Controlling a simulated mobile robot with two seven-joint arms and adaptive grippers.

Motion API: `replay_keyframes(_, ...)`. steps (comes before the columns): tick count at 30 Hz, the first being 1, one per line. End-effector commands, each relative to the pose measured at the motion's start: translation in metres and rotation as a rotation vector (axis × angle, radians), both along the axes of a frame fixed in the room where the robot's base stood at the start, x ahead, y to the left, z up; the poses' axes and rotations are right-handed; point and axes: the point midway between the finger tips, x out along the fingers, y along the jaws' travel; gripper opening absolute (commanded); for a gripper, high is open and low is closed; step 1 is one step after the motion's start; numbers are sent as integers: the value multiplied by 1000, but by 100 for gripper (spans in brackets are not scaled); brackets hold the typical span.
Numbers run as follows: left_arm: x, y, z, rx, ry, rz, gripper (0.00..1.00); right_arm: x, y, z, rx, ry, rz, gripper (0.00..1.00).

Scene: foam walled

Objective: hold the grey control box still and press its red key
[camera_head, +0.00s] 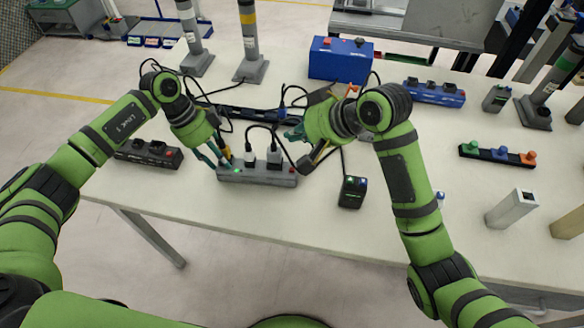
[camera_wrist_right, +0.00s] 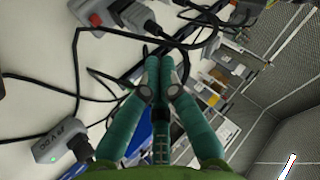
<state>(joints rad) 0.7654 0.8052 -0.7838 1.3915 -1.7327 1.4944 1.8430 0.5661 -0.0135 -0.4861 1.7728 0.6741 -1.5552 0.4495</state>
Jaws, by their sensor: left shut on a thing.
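The grey control box (camera_head: 257,175) lies near the front edge of the table, with dark plugs and cables on top. A red key (camera_wrist_right: 95,18) shows on it at the top of the right wrist view. My left gripper (camera_head: 220,161) is shut on the left end of the box. My right gripper (camera_head: 293,135) is above and behind the right part of the box, apart from it. In the right wrist view its teal fingertips (camera_wrist_right: 159,62) are together, with nothing seen between them.
A dark box with a red key (camera_head: 148,153) lies to the left. A small black box (camera_head: 352,192) stands to the right. A blue box (camera_head: 340,59) stands behind. Black cables loop around the grey box and my right gripper.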

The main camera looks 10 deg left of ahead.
Motion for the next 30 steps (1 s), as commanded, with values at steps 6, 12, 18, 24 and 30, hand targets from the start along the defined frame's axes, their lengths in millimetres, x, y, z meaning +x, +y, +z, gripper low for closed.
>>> replay_keyframes(6, -2, 1, -3, 6, 8, 2, 0, -2, -1, -28, -3, 6, -2, 0)
replay_keyframes(12, -2, 2, -3, 6, 8, 2, 0, -3, -1, -56, -3, 4, 0, 0)
replay_keyframes(18, -2, 1, -3, 6, 8, 2, 0, -3, -1, -76, -2, 2, -1, 0)
replay_keyframes(24, -2, 1, -3, 6, 8, 2, 0, -4, -1, -84, -2, 0, 0, 0)
replay_keyframes(30, -2, 1, -3, 6, 8, 2, 0, -4, -1, -84, -2, 0, 0, 0)
